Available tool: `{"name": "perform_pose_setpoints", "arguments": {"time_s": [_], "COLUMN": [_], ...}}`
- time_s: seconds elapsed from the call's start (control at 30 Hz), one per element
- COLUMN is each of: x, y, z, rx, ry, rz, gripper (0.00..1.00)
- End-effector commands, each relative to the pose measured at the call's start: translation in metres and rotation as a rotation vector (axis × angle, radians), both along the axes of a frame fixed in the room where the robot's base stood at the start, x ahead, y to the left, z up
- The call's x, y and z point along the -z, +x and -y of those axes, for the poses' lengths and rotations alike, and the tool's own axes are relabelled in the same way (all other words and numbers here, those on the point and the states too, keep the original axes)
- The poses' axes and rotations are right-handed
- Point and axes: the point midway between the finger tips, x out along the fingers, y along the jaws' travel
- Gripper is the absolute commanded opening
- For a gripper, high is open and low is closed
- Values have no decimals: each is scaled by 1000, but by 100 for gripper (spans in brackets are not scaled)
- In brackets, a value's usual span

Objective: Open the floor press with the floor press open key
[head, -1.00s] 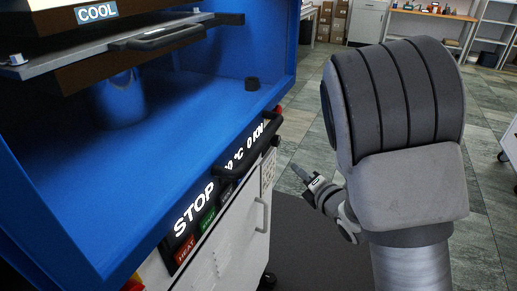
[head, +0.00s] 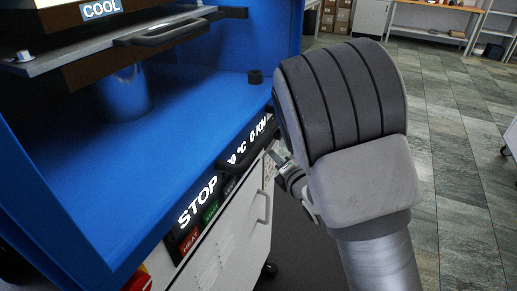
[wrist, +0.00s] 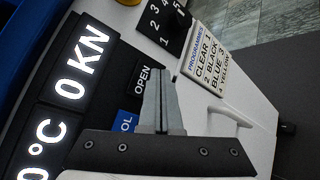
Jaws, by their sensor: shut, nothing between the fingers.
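The floor press (head: 190,120) is the blue-framed machine at the left of the head view, with a lit control panel on its front edge. The black key marked OPEN (wrist: 140,79) shows on the panel in the wrist view, partly covered by my fingers. My gripper (head: 275,155) is shut and empty at the panel's right part in the head view. In the wrist view the joined fingertips (wrist: 159,75) appear just right of the OPEN lettering. I cannot tell whether they touch the panel.
A blue key (wrist: 125,122) lies below OPEN, partly hidden by my gripper. A programmes label (wrist: 206,57) and numbered keys (wrist: 163,25) are close by. Floor at right is clear.

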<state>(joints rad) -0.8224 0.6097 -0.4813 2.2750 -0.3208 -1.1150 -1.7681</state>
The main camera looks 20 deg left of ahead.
Motion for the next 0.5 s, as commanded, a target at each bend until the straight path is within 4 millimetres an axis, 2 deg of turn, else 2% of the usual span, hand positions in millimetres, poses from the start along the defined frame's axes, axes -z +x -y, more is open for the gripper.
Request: {"name": "perform_pose_setpoints", "arguments": {"time_s": [0.2, 0.5], "x": [1, 0], "y": [2, 2], "z": [-13, -15], "rx": [0, 0], "ry": [1, 2], "rz": [-1, -1], "gripper": [0, 0]}}
